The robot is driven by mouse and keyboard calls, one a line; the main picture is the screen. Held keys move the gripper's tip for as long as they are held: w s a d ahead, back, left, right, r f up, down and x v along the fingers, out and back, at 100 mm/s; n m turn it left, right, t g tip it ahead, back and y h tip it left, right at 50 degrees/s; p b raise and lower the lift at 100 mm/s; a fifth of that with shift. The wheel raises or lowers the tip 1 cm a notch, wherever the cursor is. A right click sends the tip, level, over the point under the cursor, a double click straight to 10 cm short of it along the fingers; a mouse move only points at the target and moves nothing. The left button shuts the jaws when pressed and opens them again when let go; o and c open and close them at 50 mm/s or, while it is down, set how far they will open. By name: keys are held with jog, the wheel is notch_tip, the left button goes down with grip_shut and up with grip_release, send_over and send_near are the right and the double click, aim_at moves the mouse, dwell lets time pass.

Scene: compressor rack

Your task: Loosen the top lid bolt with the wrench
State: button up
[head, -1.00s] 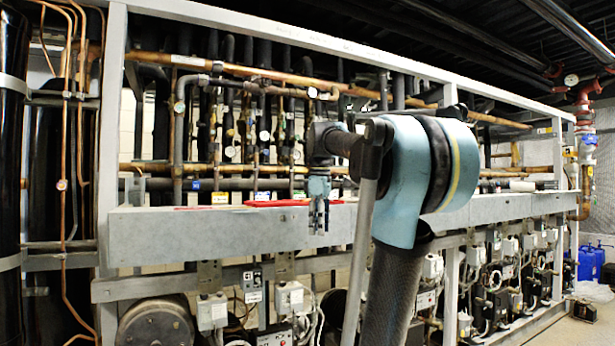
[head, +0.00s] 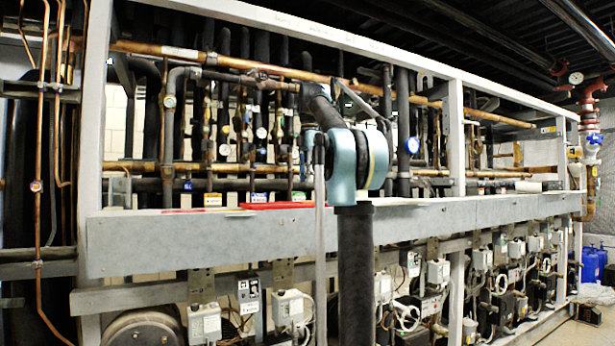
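My arm rises in front of the rack at the middle of the head view, with its teal joint and a dark link near the pipes. My gripper (head: 306,158) shows only as a small bluish part just left of the teal joint, mostly covered by my arm. Its fingers cannot be made out, nor whether it holds anything. I cannot make out a wrench or the top lid bolt in this view. A flat red thing (head: 274,206) lies on the grey beam (head: 200,245), left of my arm.
Copper and dark pipes with valves and gauges fill the rack behind the beam. A white upright post (head: 456,140) stands right of my arm. Grey electrical boxes (head: 205,318) hang below the beam. Blue containers (head: 593,264) stand on the floor at far right.

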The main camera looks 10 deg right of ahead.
notch_tip(320, 180, down, 8)
dwell(0.5)
jog(key=shift+s, duration=0.1)
grip_shut()
jog(key=shift+r, duration=3.55)
